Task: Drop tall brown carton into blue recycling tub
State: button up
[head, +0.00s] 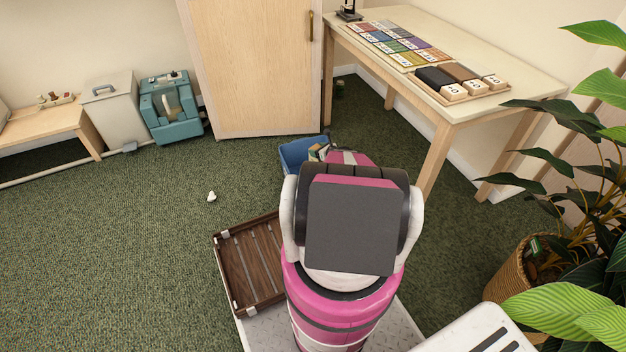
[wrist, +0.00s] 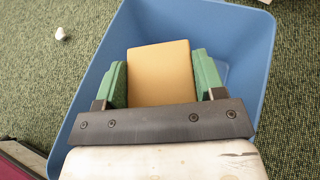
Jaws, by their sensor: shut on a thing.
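The blue recycling tub (wrist: 130,40) stands on the carpet and fills most of the wrist view. In the head view the tub (head: 293,154) shows beyond my arm, which hides most of it. The brown carton (wrist: 160,72) is between the green finger pads of my gripper (wrist: 158,80), which is shut on it. From the wrist view the carton lies within the outline of the tub's opening; its height above the tub floor is hard to tell. In the head view the gripper and carton are mostly hidden behind my arm.
A slatted brown wooden tray (head: 250,262) lies left of my base. A small white object (head: 211,197) lies on the carpet. A table (head: 440,75) with labelled tiles stands at right, a potted plant (head: 570,235) nearer. Open carpet lies to the left.

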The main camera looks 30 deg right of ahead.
jog(key=o, duration=1.2)
jog(key=shift+s, duration=0.1)
jog(key=v, duration=1)
jog(key=shift+s, duration=0.3)
jog(key=shift+d+r, duration=0.1)
jog(key=shift+r, duration=0.05)
